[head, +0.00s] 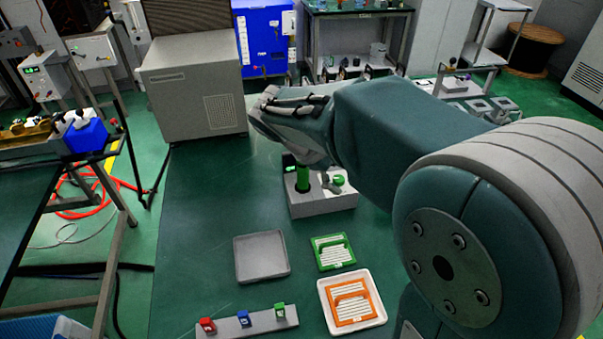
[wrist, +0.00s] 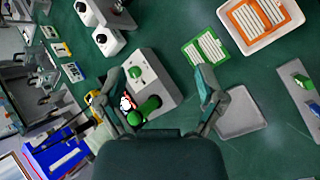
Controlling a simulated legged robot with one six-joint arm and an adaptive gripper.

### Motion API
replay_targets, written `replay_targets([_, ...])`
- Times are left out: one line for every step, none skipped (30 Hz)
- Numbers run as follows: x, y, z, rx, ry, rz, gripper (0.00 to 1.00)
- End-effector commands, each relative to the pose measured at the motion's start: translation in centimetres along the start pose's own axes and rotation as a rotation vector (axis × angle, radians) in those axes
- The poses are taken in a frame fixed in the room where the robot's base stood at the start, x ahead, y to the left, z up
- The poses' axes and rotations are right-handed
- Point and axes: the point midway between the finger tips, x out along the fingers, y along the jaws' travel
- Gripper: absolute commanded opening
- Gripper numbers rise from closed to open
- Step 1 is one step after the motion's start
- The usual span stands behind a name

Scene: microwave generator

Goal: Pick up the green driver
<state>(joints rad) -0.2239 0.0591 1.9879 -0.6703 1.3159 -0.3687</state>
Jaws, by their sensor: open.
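The green driver (head: 302,180) appears as an upright green cylinder at the left of a grey box (head: 322,204) in the head view. In the wrist view the driver (wrist: 150,105) lies between the two fingers, nearer the left one, and the grey box (wrist: 150,82) is behind it. My gripper (wrist: 160,80) is open, its fingers spread apart with nothing held. In the head view my arm covers part of the area above the box, and the fingertips are hard to make out.
A green knob (head: 338,181) sits on the same box. In front are an empty grey tray (head: 262,257), a green rack (head: 333,251), an orange rack in a white tray (head: 376,314), and a bar with red, blue and green clips (head: 250,323). A large grey cabinet (head: 192,85) stands behind left.

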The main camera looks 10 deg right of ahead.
Motion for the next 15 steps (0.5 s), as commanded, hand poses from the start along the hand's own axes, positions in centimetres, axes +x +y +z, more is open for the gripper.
replay_targets([0.3, 0.6, -1.3, -0.056, -0.045, 0.023, 0.88])
replay_targets([0.4, 1.0, -1.9, -0.088, -0.07, 0.039, 0.88])
replay_targets([0.6, 1.4, -2.8, -0.13, -0.107, 0.06, 0.88])
replay_targets([0.7, 1.8, -3.5, -0.162, -0.133, 0.075, 0.88])
replay_targets([0.8, 2.1, -4.2, -0.192, -0.16, 0.091, 0.88])
replay_targets([1.0, 2.5, -5.1, -0.233, -0.196, 0.113, 0.88])
replay_targets([1.1, 2.8, -5.8, -0.263, -0.224, 0.129, 0.88])
replay_targets([1.2, 3.1, -6.6, -0.293, -0.25, 0.147, 0.88])
replay_targets([1.3, 3.4, -7.6, -0.331, -0.287, 0.168, 0.88])
replay_targets([1.5, 3.6, -8.4, -0.361, -0.315, 0.185, 0.88])
replay_targets([1.5, 3.8, -9.2, -0.388, -0.342, 0.201, 0.88])
replay_targets([1.7, 4.0, -10.3, -0.426, -0.379, 0.224, 0.88])
replay_targets([1.8, 4.1, -11.1, -0.452, -0.406, 0.241, 0.88])
replay_targets([1.9, 4.2, -11.9, -0.479, -0.435, 0.258, 0.88])
replay_targets([2.0, 4.3, -13.1, -0.514, -0.471, 0.282, 0.88])
